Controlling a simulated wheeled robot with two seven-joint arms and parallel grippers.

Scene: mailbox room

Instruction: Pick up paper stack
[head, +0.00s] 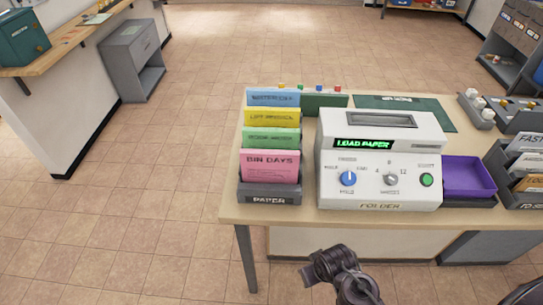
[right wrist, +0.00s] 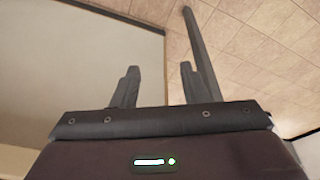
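The paper stacks stand upright in a dark holder marked PAPER (head: 268,197) at the table's left end. From front to back they are a pink BIN DAYS stack (head: 270,168), a green stack (head: 271,140), a yellow stack (head: 271,118) and a blue stack (head: 272,97). My right gripper (right wrist: 158,85) is open and empty in the right wrist view, with a pale panel, the floor and a grey leg beyond it. No paper shows between its fingers. My left gripper is not in view.
A white folder machine (head: 378,160) reading LOAD PAPER stands right of the holder. A purple tray (head: 466,176) sits beside it. A green mat (head: 405,111) lies behind. The table's front edge (head: 330,219) is bare. Dark arm parts of mine show below it. Floor left of the table is clear.

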